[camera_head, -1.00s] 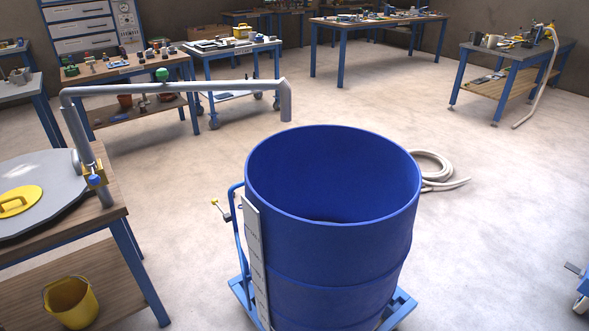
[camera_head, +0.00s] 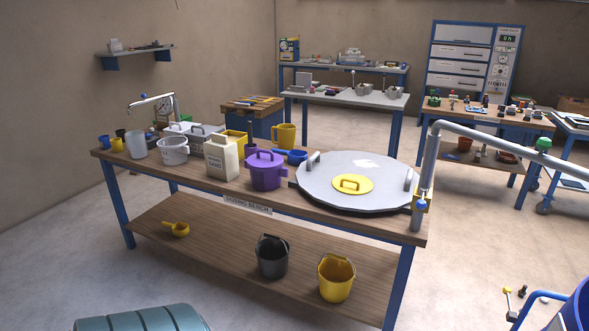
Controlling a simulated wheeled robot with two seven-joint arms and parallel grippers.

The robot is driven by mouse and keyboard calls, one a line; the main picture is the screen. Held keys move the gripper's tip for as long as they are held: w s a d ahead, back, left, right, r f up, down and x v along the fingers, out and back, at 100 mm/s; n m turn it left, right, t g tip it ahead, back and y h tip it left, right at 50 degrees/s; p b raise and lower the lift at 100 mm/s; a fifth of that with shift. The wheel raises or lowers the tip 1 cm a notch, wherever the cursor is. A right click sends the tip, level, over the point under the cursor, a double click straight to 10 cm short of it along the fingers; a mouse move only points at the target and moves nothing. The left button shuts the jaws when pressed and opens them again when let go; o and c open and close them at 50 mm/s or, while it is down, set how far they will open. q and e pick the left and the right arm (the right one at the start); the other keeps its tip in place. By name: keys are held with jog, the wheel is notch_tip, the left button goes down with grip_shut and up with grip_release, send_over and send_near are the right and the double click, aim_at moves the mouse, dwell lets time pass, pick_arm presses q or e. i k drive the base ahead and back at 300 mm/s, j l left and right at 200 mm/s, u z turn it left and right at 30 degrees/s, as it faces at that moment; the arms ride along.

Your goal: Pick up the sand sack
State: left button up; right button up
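The sand sack (camera_head: 221,158) is a cream, upright container with a handle-like top and a dark label that appears to read SAND. It stands on the wooden top of the dosing bench (camera_head: 322,220), near its front edge. It is between a white bucket (camera_head: 173,151) on its left and a purple lidded pot (camera_head: 265,171) on its right. A yellow container (camera_head: 235,138) is partly hidden behind it. Neither of my grippers shows in the head view.
A large grey lid (camera_head: 325,179) with a yellow handle plate covers the bench's right end, beside a grey pipe (camera_head: 425,180). Dark (camera_head: 272,258) and yellow (camera_head: 336,280) buckets stand on the lower shelf. A teal ribbed object (camera_head: 140,319) is at the bottom edge.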

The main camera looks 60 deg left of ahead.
aim_at(222, 160)
jog(key=u, duration=2.25)
jog(key=i+j+u, duration=0.2)
jog(key=i+u, duration=0.15)
jog(key=i+j+u, duration=0.1)
jog(key=i+u, duration=1.05)
jog(key=i, duration=0.95)
jog(key=i+z, duration=0.45)
jog(key=i, duration=0.2)
jog(key=i+j+z, duration=0.25)
jog(key=i+z, duration=0.2)
jog(key=i, duration=0.15)
jog(key=i+z, duration=0.2)
jog(key=z, duration=0.2)
jog(key=i+j+z, duration=0.15)
jog(key=z, duration=0.25)
jog(key=i+j+z, duration=0.2)
jog(key=z, duration=0.2)
jog(key=i+j+z, duration=0.25)
jog(key=z, duration=0.15)
